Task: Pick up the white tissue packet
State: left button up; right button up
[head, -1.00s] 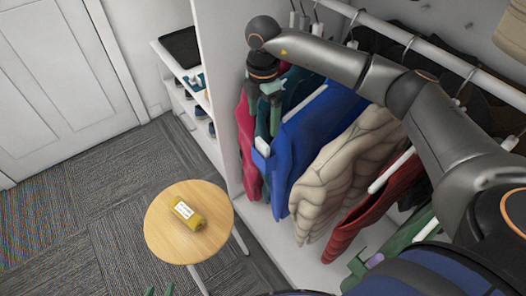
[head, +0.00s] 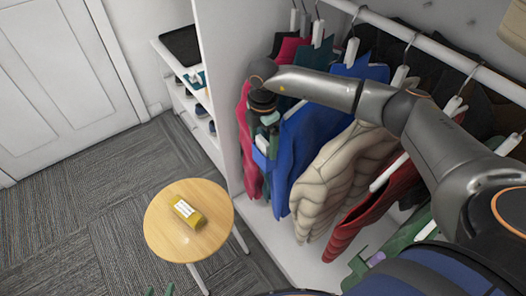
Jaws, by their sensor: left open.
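A small yellow packet with a white label (head: 188,212) lies on the round wooden table (head: 165,238). I see no plainly white packet, and I cannot tell whether this one is the tissue packet. My right gripper (head: 266,138) points down in front of the hanging clothes, right of the table and apart from the packet. A small pale patch shows at its fingers, too unclear to name.
Jackets hang on a rail at the right, including a blue one (head: 307,140) and a beige padded one (head: 335,180). A shelf unit (head: 180,75) stands behind the table. A white door (head: 60,90) is at the left. The carpet between door and table is clear.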

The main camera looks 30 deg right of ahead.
jog(key=c, duration=1.3)
jog(key=shift+c, duration=0.3)
jog(key=shift+r, duration=0.15)
